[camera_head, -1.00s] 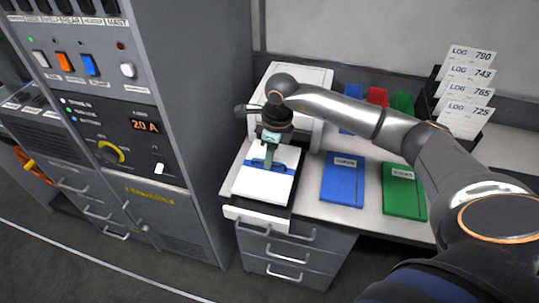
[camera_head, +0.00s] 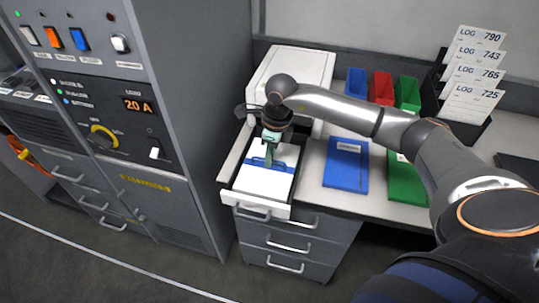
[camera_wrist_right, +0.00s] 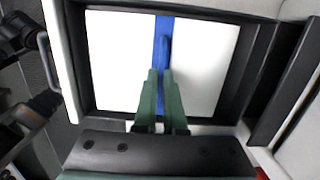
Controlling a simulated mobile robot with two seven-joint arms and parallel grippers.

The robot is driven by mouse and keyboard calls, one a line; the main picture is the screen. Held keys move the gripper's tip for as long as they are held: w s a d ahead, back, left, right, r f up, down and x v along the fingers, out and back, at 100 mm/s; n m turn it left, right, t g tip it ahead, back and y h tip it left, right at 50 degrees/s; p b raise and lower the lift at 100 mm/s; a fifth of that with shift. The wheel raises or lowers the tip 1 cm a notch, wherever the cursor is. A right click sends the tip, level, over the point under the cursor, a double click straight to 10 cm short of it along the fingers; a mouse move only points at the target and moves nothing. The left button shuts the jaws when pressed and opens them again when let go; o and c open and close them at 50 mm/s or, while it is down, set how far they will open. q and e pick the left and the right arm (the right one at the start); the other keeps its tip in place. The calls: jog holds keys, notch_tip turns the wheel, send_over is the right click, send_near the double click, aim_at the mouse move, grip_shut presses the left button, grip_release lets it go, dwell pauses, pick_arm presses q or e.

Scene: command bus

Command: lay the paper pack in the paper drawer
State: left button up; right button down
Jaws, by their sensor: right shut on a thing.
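The paper pack (camera_head: 262,183) is a white block with a blue band across it. My right gripper (camera_head: 269,163) is over the pack from above, shut on the raised blue strip of the band. The right wrist view shows the green fingers (camera_wrist_right: 161,105) at this strip and the pack (camera_wrist_right: 205,70) inside the outline of the dark-walled tray. The paper drawer (camera_head: 254,211) is pulled out, with a white front and dark inner walls. The pack looks level and within its walls; whether it touches the floor is hidden. My left gripper is not in view.
The white machine (camera_head: 303,68) stands behind the drawer. A blue book (camera_head: 346,170) and a green book (camera_head: 404,184) lie on the counter to the right. A tall grey panel cabinet (camera_head: 192,110) stands close on the left. Log cards (camera_head: 474,75) stand in a dark holder.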

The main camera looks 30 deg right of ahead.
jog(key=c, duration=0.9)
grip_release()
jog(key=r, duration=0.8)
jog(key=s+d+r, duration=0.1)
jog(key=r, duration=0.3)
jog(key=shift+r, duration=0.3)
jog(key=shift+s, duration=0.1)
